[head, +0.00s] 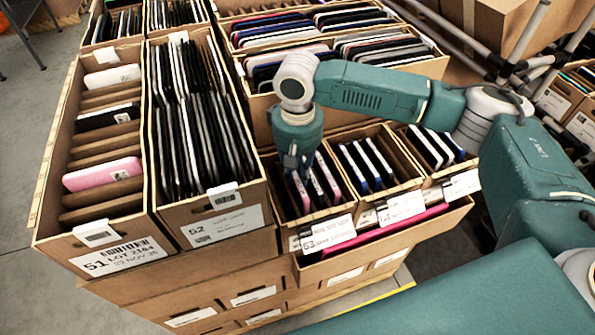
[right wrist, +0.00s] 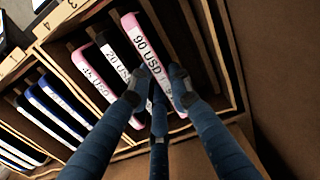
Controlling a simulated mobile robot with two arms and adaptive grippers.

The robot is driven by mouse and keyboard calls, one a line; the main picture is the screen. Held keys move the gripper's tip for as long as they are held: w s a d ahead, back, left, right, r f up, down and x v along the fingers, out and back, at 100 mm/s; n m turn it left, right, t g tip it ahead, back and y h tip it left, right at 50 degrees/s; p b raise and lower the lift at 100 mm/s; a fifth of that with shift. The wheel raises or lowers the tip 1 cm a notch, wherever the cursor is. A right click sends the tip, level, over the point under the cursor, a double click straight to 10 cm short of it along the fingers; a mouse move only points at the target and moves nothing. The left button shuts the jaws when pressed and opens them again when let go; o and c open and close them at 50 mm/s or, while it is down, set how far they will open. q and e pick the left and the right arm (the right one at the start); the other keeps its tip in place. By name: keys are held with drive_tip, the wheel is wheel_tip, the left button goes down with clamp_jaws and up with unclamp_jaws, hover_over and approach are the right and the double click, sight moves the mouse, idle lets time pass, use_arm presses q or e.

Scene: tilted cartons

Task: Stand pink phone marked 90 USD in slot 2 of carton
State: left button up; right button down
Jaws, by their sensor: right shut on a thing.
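The pink phone marked 90 USD (right wrist: 142,44) stands tilted in a narrow carton, at the end of a short row of phones. It also shows in the head view (head: 300,193), partly hidden by my gripper. My right gripper (right wrist: 158,90) is shut on its labelled edge, with fingers on both sides; it also shows in the head view (head: 293,163). The carton with label 53 (head: 329,232) holds this phone, a black phone marked 20 USD (right wrist: 117,62) and another pink phone (right wrist: 91,69). Bare dividers show beside the 90 USD phone. My left gripper is out of view.
Carton 51 (head: 120,257) holds white, black and pink phones between dividers, with free slots. Carton 52 (head: 228,220) beside it is packed with dark phones. A carton with blue-edged phones (head: 367,163) stands right of 53. Fuller cartons stand behind (head: 340,62).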

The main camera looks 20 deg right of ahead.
drive_tip(key=c, duration=1.5)
unclamp_jaws()
drive_tip(key=shift+r, duration=0.1)
wheel_tip(320, 180, up, 21)
drive_tip(key=p, duration=1.2)
